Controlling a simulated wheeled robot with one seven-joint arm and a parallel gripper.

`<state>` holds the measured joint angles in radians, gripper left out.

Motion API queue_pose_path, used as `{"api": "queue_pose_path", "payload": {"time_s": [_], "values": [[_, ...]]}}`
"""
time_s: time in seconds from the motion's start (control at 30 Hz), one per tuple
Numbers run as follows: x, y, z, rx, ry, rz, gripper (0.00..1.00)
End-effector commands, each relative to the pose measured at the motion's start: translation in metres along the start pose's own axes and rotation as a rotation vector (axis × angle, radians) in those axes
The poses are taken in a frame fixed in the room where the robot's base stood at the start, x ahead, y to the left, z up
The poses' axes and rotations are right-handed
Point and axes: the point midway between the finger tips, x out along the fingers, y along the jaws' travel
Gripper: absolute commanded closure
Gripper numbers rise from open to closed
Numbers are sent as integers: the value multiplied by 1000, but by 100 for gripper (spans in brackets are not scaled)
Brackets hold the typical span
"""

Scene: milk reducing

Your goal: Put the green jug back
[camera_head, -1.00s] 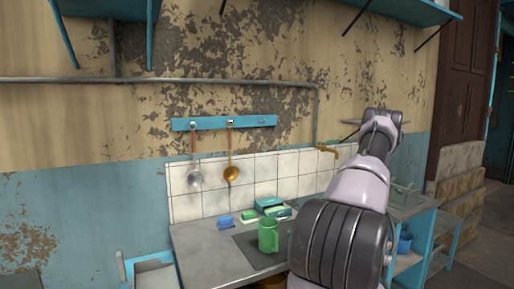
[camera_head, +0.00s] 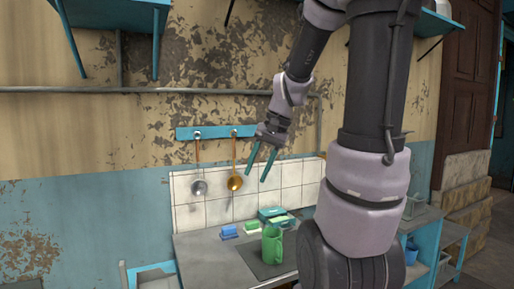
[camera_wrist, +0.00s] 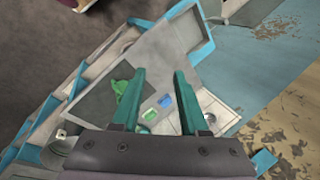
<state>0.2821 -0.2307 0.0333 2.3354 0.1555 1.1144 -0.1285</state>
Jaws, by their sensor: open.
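The green jug (camera_head: 272,246) stands upright on the grey counter (camera_head: 205,252), on or beside a dark mat or recess. My gripper (camera_head: 258,172) is open and empty, pointing down, above and slightly left of the jug, in front of the hanging ladles. In the wrist view my gripper (camera_wrist: 160,84) has its two teal fingers apart. The green jug (camera_wrist: 120,88) shows there, partly hidden behind the left finger.
A blue sponge (camera_head: 229,232), a green block (camera_head: 252,226) and a teal box (camera_head: 272,214) lie behind the jug. Two ladles hang from a blue rail (camera_head: 190,133) on the wall. Blue shelves (camera_head: 120,8) are fixed above. The counter's left part is clear.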

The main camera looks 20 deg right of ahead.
Motion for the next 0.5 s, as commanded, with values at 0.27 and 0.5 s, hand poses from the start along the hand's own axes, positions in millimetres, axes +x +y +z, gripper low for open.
{"api": "queue_pose_path", "payload": {"time_s": [0.27, 0.5], "values": [[-55, -10, 66, -281, 281, -40, 56], [-74, -7, 89, -383, 397, -80, 56]]}}
